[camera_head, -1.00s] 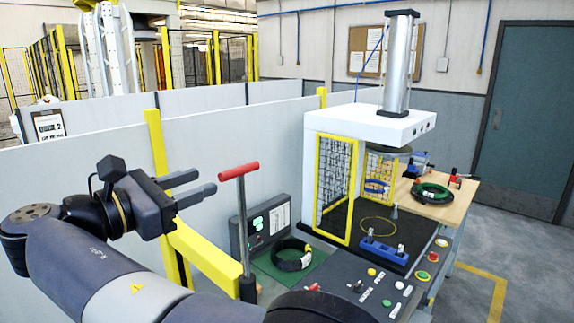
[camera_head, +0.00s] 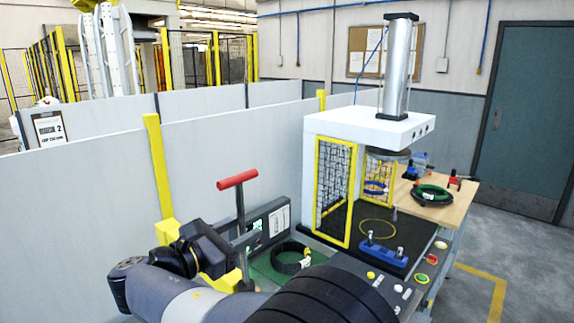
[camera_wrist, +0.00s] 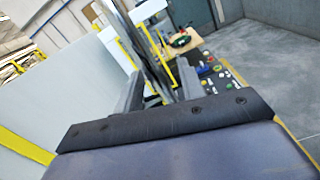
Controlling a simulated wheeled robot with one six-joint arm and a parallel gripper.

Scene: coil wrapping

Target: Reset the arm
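My gripper (camera_wrist: 159,82) shows in the wrist view with its two dark fingers apart and nothing held between them. A blurred dark upright bar shows beyond the gap. In the head view my arm is folded low at the lower left, its wrist next to the T-handled lever (camera_head: 240,210) with a red grip. The fingers cannot be made out there. I cannot tell whether my wrist touches the lever.
The white press (camera_head: 366,128) with yellow mesh guards stands right of my arm. A black coil (camera_head: 290,257) lies on a green mat, and a dark green coil (camera_head: 432,195) lies on the wooden table. Grey partition panels (camera_head: 85,190) stand at left. Open floor (camera_head: 520,250) is at right.

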